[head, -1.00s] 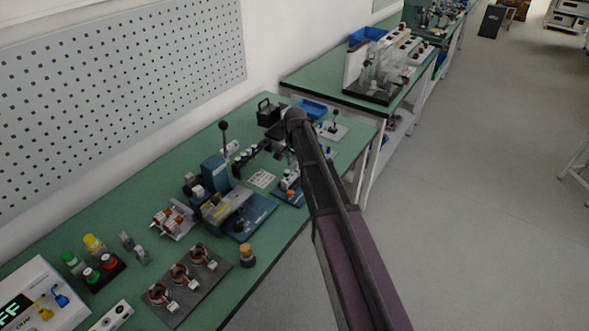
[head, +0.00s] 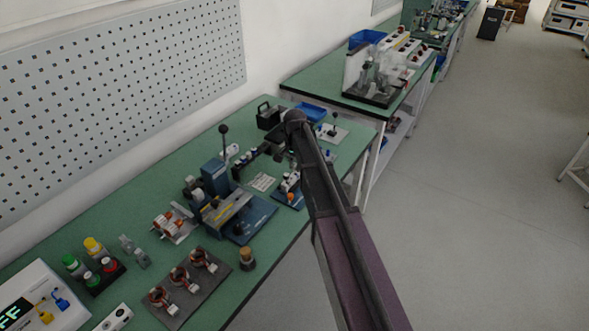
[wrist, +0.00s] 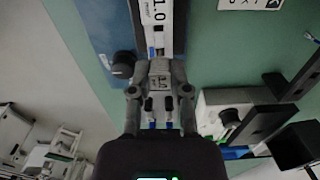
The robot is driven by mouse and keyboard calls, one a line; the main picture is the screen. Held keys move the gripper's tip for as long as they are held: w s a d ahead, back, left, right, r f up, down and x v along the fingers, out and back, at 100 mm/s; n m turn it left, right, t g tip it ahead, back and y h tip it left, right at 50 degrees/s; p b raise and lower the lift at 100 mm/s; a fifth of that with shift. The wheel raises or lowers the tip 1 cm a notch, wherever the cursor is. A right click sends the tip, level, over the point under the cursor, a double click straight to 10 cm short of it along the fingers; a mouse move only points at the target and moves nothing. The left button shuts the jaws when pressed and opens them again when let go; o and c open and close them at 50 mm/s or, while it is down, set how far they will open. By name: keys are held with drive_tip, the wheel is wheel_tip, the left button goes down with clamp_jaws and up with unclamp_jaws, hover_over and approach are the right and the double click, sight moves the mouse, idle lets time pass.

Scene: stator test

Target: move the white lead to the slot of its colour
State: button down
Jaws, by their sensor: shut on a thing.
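My gripper (wrist: 160,76) shows in the wrist view with its fingers closed around a small whitish piece (wrist: 160,102), which seems to be the white lead. Dark and blue ends show between the finger bases. The fingertips are over or close to the white strip (wrist: 155,13) marked "1.0" on a blue fixture (wrist: 98,28); I cannot tell whether they touch. In the head view my gripper (head: 276,146) is small and dark above the far half of the green bench. The lead cannot be made out there, and a colour-matched slot cannot be picked out.
A blue press-like machine (head: 218,180) stands left of my gripper. A black box (head: 268,115) and blue bin (head: 311,112) stand behind. A dark bracket (wrist: 262,124) is at right in the wrist view.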

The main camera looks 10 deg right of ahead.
sight(295, 165)
drive_tip(key=shift+r+p, duration=1.65)
drive_tip(key=shift+r, duration=0.2)
